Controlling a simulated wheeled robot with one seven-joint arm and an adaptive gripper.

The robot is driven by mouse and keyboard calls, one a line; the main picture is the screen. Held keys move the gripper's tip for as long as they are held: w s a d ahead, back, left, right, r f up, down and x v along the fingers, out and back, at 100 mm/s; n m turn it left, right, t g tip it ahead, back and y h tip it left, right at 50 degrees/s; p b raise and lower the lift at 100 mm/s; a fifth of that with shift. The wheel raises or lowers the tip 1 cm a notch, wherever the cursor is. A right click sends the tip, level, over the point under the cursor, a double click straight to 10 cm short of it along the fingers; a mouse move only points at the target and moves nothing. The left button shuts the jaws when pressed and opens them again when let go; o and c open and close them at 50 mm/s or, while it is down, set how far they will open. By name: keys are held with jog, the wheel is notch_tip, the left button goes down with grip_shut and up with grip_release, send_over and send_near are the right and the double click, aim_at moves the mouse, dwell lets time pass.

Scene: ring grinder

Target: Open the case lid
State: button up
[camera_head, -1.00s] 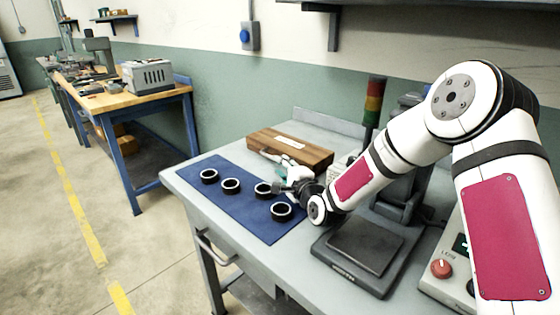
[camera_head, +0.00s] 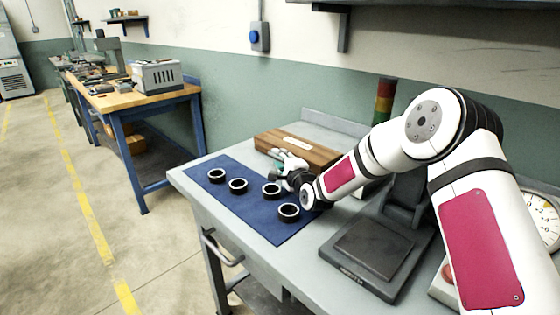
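The wooden case (camera_head: 318,152) lies at the back of the grey workbench, with a pale label on its top. Its lid looks shut. My gripper (camera_head: 276,162) is at the front side of the case, by its left half, above the back edge of the blue mat. The fingers are small and partly hidden by the wrist, so I cannot tell whether they touch the case or how far apart they are.
Several black rings (camera_head: 238,185) stand in a row on the blue mat (camera_head: 245,208). A black-topped machine base (camera_head: 372,248) stands to the right. A red-yellow-green signal light (camera_head: 384,100) rises behind my arm. A dial gauge (camera_head: 543,222) is at the right edge.

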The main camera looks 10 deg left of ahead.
grip_shut()
jog(key=shift+r, duration=0.1)
